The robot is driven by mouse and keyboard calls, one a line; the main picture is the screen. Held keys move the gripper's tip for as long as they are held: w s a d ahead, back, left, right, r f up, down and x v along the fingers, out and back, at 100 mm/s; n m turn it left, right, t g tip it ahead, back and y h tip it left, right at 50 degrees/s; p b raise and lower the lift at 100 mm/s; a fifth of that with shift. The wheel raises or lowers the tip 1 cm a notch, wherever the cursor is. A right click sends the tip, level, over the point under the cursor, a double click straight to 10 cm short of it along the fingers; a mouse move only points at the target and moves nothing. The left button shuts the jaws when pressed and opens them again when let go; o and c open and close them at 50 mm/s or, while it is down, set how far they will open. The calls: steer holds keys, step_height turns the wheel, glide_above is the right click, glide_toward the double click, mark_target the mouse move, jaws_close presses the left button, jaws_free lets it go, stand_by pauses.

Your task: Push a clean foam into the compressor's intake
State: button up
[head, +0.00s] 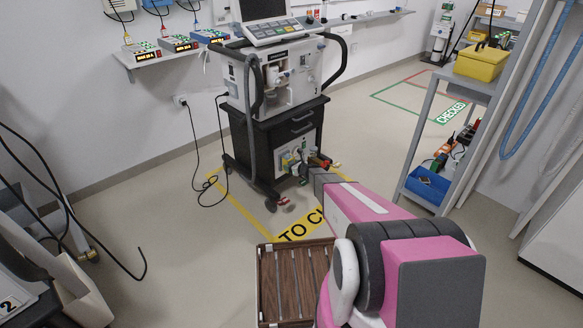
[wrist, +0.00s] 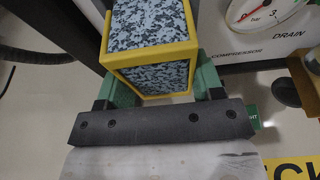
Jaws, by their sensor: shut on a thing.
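My gripper (wrist: 160,88) has green fingers shut on a block-shaped foam (wrist: 150,22) with a yellow frame and mottled grey faces. The fingers grip its two sides, and the foam points away from the wrist. The white compressor panel (wrist: 262,38), with a round gauge and the words COMPRESSOR and DRAIN, is at the right of the wrist view. In the head view the compressor (head: 288,158) sits low in the ventilator cart (head: 275,120). My arm reaches to it and partly covers it. I cannot make out the intake opening, or whether the foam touches anything.
A brown slatted tray (head: 300,282) is beside my arm at the bottom. A grey shelf (head: 425,135) with a yellow case (head: 481,62) and blue bin (head: 427,184) stands right. Floor left of the cart is mostly clear, except for a black cable (head: 212,160).

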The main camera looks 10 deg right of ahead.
steer(key=shift+w+a, duration=0.35)
steer(key=shift+w, duration=0.1)
stand_by(0.9)
steer(key=o, duration=1.1)
